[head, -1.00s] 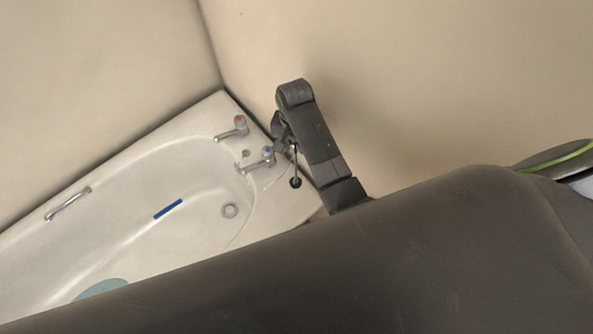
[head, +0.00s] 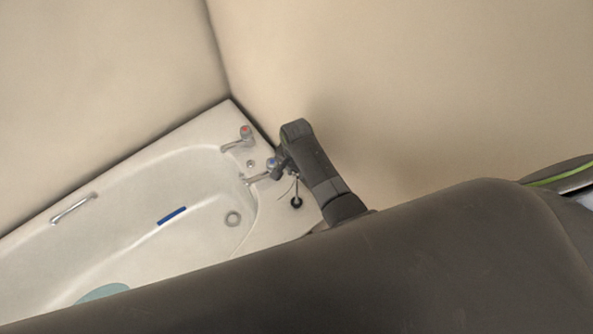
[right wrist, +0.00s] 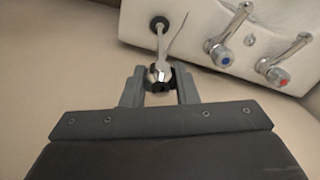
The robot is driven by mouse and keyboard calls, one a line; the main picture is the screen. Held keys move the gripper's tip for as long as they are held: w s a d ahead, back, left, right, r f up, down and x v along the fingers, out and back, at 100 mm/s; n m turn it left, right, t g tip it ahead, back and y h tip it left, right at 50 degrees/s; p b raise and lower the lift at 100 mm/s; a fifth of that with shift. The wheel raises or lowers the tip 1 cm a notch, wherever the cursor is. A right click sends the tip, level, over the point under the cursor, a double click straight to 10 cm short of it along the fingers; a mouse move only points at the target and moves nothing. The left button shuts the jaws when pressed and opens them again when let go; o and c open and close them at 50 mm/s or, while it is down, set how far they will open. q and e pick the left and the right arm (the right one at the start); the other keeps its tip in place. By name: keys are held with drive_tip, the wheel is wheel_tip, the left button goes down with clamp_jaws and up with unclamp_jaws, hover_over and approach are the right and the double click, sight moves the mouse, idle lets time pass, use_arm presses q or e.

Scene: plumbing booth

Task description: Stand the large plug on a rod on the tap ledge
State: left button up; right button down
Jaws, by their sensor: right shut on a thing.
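The large plug (head: 296,202) is a dark round disc at the lower end of a thin, pale rod. My right gripper (head: 287,165) is shut on the rod's upper end, above the tap ledge (head: 268,208) of the white bath. In the right wrist view the gripper (right wrist: 160,76) grips a shiny faceted fitting, with the rod (right wrist: 162,45) running to the black plug (right wrist: 158,24). The plug shows against the ledge, beside the blue-marked tap (right wrist: 220,52). I cannot tell whether it touches the ledge. The rod looks roughly upright. My left gripper is not in view.
The red-marked tap (head: 245,133) stands farther along the ledge, near the wall corner. A thin curved line, perhaps a chain, shows beside the rod. The bath holds a drain (head: 232,218), a blue strip (head: 172,215) and a teal mat (head: 103,292). A grab handle (head: 73,207) is on the far rim.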

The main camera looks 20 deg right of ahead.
drive_tip(key=shift+f, duration=0.35)
drive_tip(key=c, duration=1.1)
unclamp_jaws()
drive_tip(key=shift+r, duration=0.55)
wheel_tip(320, 180, up, 11)
drive_tip(key=shift+r, duration=0.1)
